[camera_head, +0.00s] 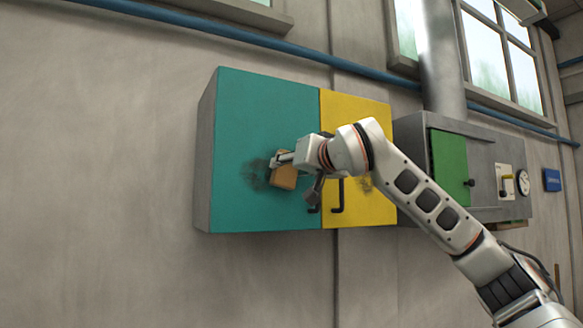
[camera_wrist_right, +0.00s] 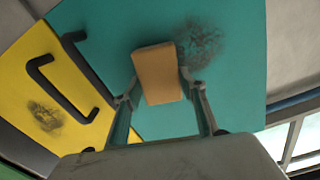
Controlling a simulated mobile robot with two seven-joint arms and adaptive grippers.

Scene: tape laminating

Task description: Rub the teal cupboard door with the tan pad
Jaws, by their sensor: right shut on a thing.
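The teal cupboard door (camera_head: 262,112) is on the left half of a wall cupboard, with a dark smudge (camera_head: 254,175) near its middle. My right gripper (camera_head: 283,167) is shut on the tan pad (camera_head: 285,178) in front of this door, at the right side of the smudge. In the right wrist view the pad (camera_wrist_right: 158,72) sits between the two fingers, and the smudge (camera_wrist_right: 199,43) shows beside it. I cannot tell whether the pad touches the door. My left gripper is not in view.
A yellow door (camera_head: 362,120) adjoins the teal one and has its own dark smudge (camera_wrist_right: 45,117). Black handles (camera_wrist_right: 60,90) stick out near the seam. A grey unit with a green door (camera_head: 449,165) is to the right. The wall at left is bare.

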